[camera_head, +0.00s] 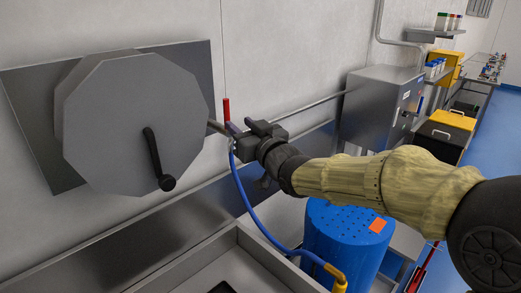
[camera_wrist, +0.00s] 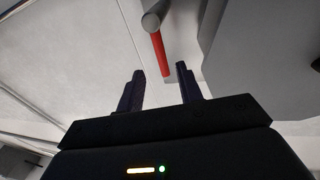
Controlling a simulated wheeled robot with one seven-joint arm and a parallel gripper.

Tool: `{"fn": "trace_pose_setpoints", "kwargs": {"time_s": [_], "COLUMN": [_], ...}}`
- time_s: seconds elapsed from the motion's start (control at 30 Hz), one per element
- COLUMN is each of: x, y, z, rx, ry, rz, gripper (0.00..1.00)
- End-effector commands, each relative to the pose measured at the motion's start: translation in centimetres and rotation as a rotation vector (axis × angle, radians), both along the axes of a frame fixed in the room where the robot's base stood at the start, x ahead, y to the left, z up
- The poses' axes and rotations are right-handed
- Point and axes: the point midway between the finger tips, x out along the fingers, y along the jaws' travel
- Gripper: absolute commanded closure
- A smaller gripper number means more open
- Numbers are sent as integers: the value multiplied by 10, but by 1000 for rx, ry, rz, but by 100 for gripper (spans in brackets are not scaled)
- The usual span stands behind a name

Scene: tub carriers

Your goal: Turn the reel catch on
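The grey many-sided hose reel (camera_head: 125,120) is on a dark wall plate at the left, with a black crank handle (camera_head: 158,160). A red lever (camera_head: 226,108), which looks like the reel catch, stands upright at the end of a grey pipe just right of the reel. In the wrist view the red lever (camera_wrist: 159,55) hangs from the round grey pipe end (camera_wrist: 152,22), its tip appearing between my fingertips. My gripper (camera_head: 238,127) is open and empty beside the lever; it also shows in the wrist view (camera_wrist: 160,70). I cannot tell whether it touches the lever.
A blue hose (camera_head: 252,215) hangs below my gripper and ends in a yellow nozzle (camera_head: 336,275). A blue perforated drum (camera_head: 345,240) stands under my arm. A grey metal trough (camera_head: 190,265) is below the reel. A steel cabinet (camera_head: 375,110) is on the wall behind.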

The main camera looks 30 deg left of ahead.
Motion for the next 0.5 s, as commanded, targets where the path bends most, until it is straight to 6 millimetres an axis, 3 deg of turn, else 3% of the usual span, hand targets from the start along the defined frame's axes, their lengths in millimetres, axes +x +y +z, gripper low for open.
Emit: {"fn": "trace_pose_setpoints", "kwargs": {"time_s": [0.3, 0.5], "x": [-28, -38], "y": [-47, -64], "z": [-6, -7], "rx": [-1, 0], "ry": [-4, -2], "rz": [-2, -1], "gripper": [64, 64]}}
